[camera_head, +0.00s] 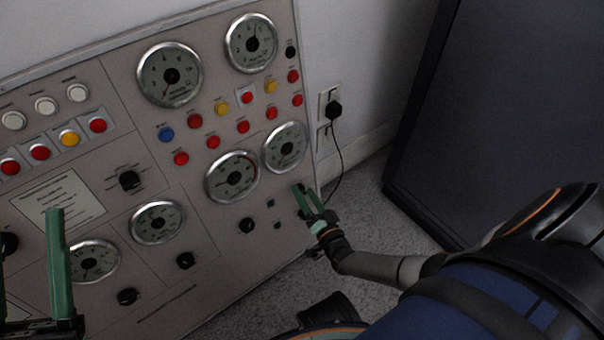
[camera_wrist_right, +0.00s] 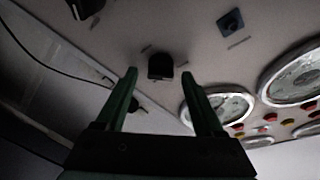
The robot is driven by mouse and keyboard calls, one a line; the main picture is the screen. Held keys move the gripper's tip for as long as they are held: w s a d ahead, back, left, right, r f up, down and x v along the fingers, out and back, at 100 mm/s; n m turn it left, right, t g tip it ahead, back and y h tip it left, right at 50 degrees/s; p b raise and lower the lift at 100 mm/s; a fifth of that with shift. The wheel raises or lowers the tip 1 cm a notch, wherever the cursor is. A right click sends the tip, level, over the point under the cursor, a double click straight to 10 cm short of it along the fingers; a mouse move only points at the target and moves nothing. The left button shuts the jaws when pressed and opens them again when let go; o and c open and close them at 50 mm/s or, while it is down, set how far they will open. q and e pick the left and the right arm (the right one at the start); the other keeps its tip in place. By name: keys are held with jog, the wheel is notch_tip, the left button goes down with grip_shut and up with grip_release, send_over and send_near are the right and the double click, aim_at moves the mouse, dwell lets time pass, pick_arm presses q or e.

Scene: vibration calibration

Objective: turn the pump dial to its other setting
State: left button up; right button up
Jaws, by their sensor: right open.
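Several black dial knobs sit on the grey control panel (camera_head: 215,285); their labels are too small to read, so I cannot tell by name which is the pump dial. In the right wrist view one black knob (camera_wrist_right: 160,66) shows between and just beyond the fingertips of my right gripper (camera_wrist_right: 165,78). In the head view this gripper (camera_head: 307,198) is at the panel's lower right edge, open and empty, and largely covers the knob there. My left gripper (camera_head: 28,228) is at the lower left, its green fingers apart, with nothing seen between them.
Other knobs (camera_head: 247,225) and round gauges (camera_head: 232,177) are close left of my right gripper. Rows of coloured buttons (camera_head: 243,127) are above. A wall socket with a black plug (camera_head: 334,109) and hanging cable is just right of the panel. A dark cabinet (camera_head: 500,110) stands farther right.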

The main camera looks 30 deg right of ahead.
grip_shut()
dwell(0.6)
